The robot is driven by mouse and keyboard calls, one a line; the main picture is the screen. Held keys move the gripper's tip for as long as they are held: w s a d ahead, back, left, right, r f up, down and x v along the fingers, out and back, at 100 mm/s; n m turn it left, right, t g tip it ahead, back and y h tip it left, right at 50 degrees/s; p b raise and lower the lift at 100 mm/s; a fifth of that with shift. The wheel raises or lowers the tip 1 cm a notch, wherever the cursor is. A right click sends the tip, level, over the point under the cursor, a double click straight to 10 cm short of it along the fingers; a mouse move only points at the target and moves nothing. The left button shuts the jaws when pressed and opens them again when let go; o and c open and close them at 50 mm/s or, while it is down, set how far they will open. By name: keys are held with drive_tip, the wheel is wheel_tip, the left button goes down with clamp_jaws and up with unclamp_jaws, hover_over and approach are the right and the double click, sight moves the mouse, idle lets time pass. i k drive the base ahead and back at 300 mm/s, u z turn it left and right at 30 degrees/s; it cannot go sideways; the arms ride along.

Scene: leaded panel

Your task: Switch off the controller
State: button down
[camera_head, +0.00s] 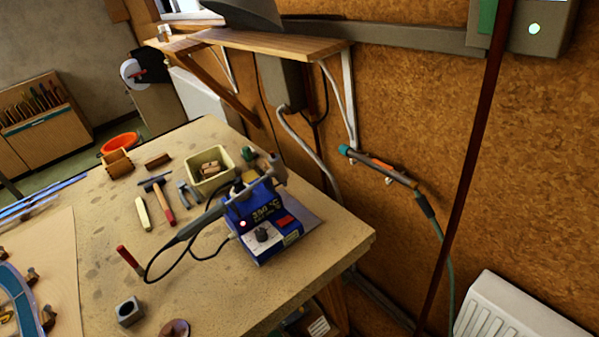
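The controller (262,222) is a blue box near the right edge of the workbench, with a white lower front panel. Its display reads about 350 °C. A small red light glows at the left of its front. A black knob (262,235) sits on the panel, with a red rocker switch (285,221) to its right. I cannot tell the switch's position. A grey-handled iron (200,222) with a dark cable lies across the left of the controller. My gripper is not in this view.
The workbench (330,240) also holds a cream bin (208,187), a hammer (163,205), pliers (187,195) and a grey block (129,311). A wooden shelf (275,42) juts above. A torch (380,167) hangs on the wall, and a dark red pole (470,170) crosses the right. A white radiator (515,310) stands lower right.

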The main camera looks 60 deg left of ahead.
sight(286, 221)
drive_tip(key=u, duration=0.5)
drive_tip(key=i, duration=0.9)
drive_tip(key=u, duration=0.7)
